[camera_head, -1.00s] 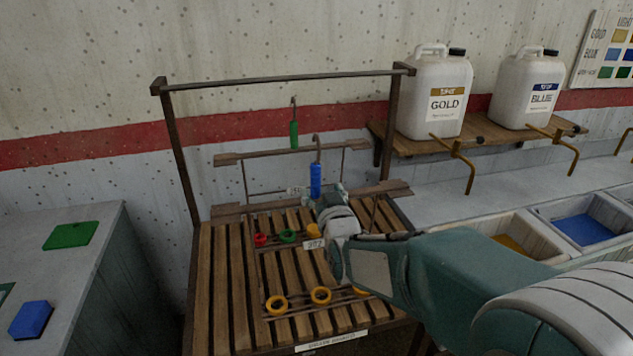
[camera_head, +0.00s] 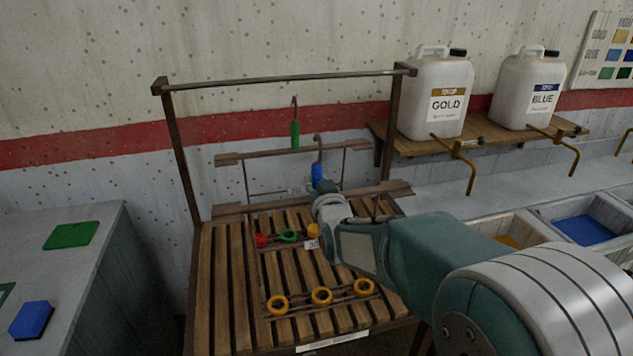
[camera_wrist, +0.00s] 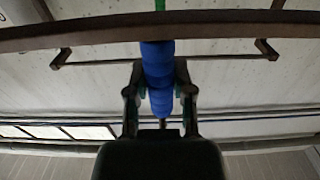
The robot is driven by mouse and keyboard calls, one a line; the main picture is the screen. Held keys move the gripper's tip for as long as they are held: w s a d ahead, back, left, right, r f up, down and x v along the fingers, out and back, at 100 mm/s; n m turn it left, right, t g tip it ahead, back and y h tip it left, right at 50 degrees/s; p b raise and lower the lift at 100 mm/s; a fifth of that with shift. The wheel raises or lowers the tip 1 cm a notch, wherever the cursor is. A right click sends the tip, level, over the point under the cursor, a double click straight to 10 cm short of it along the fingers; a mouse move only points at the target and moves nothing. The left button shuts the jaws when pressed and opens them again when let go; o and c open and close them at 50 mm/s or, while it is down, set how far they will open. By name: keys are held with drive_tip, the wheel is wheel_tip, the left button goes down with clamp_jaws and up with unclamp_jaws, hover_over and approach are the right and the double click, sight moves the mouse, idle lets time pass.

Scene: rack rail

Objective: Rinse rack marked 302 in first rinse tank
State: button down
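A rack with a blue handle (camera_head: 317,172) stands at the back of the slatted wooden stand (camera_head: 206,285), its hook above the handle. My gripper (camera_head: 323,188) is at this handle and hides its lower part. In the wrist view, the two fingers of my gripper (camera_wrist: 160,95) are spread on either side of the blue handle (camera_wrist: 158,65), with narrow gaps. A small white tag (camera_head: 312,244) is partly covered by my arm, and its number is not readable now. A second rack with a green handle (camera_head: 295,134) is behind. The first rinse tank cannot be identified.
A dark rail (camera_head: 285,80) spans above the stand. Tanks with gold (camera_head: 507,241) and blue (camera_head: 585,229) contents are at right, below gold (camera_head: 436,95) and blue (camera_head: 525,88) jugs and brass taps.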

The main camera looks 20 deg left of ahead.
sight(318, 171)
drive_tip(key=shift+r, duration=0.2)
idle(0.4)
drive_tip(key=shift+r, duration=1.5)
drive_tip(key=shift+s, duration=0.1)
drive_tip(key=v, duration=0.8)
drive_tip(key=shift+s+d, duration=0.3)
idle(1.3)
drive_tip(key=shift+r, duration=2.5)
